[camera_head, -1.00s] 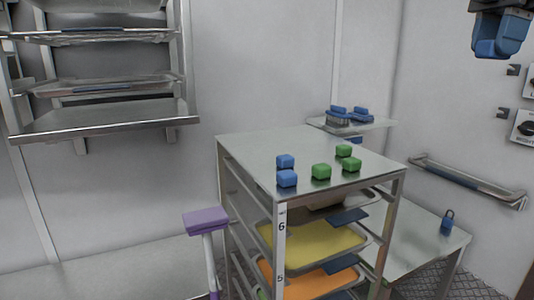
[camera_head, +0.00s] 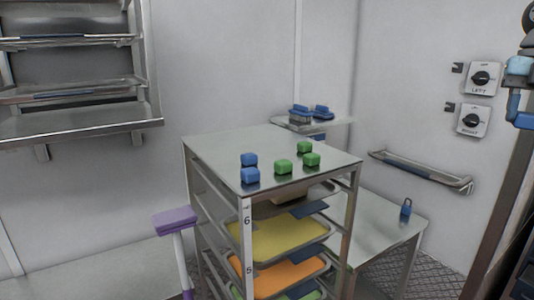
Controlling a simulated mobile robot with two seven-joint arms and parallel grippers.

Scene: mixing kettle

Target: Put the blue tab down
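Two blue blocks stand near the front left of the rack's steel top, one behind (camera_head: 248,160) and one in front (camera_head: 250,176). A small blue tab-like piece with a loop on top (camera_head: 406,208) stands upright on the low steel table at right. I cannot tell which of these is the blue tab. At the right edge is a blue and black part, cut off by the frame, that may be my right gripper (camera_head: 518,90). Its fingers cannot be made out, nor whether it holds anything. My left gripper is not in view.
Yellow (camera_head: 262,238) and orange trays sit below. Blue brushes (camera_head: 300,114) lie on a small shelf behind. The low table (camera_head: 375,235) is mostly clear. Wall switches (camera_head: 481,78) and a rail (camera_head: 420,172) are at right.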

